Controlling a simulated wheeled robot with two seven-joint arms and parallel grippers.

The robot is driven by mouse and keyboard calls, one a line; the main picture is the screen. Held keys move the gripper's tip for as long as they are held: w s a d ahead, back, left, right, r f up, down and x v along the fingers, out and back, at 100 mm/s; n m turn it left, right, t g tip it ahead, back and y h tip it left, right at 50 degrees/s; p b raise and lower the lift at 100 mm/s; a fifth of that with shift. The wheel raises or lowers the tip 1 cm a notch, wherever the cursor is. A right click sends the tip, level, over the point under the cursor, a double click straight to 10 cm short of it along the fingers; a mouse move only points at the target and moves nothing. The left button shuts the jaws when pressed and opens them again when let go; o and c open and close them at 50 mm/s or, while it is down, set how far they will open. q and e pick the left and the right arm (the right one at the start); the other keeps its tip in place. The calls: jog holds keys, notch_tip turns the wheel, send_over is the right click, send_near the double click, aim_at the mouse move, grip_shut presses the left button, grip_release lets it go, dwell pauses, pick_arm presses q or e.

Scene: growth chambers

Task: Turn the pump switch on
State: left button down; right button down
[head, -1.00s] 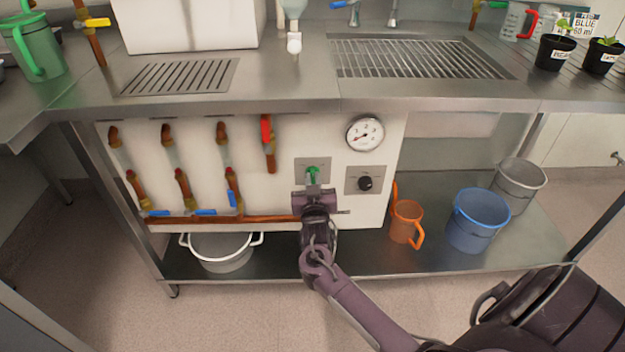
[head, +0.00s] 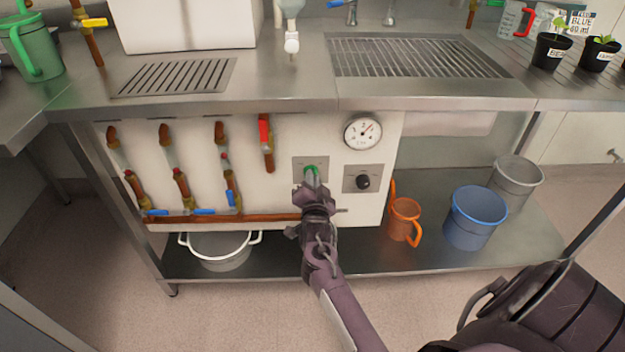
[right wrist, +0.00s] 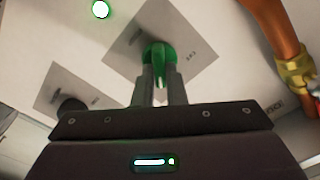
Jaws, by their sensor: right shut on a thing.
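The green pump switch (head: 312,170) sits on a grey plate (head: 299,163) on the white panel's front. My right gripper (head: 313,184) is at the switch. In the right wrist view its two fingers are shut on the green switch knob (right wrist: 158,52), one on each side. The plate (right wrist: 200,52) has small print that I cannot read. A round lamp (right wrist: 100,9) near the plate glows bright green. The gauge (head: 363,133) above right of the switch has its needle pointing to the upper right. My left gripper is not in view.
A black knob (head: 362,181) on its own plate is close right of the switch. Pipes with valves (head: 180,188) are on the left. An orange jug (head: 404,220), a blue bucket (head: 474,218) and a white pot (head: 222,250) stand on the lower shelf.

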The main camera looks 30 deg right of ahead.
jog(key=shift+m, duration=0.5)
jog(key=c, duration=1.5)
grip_release()
jog(key=shift+f, duration=0.1)
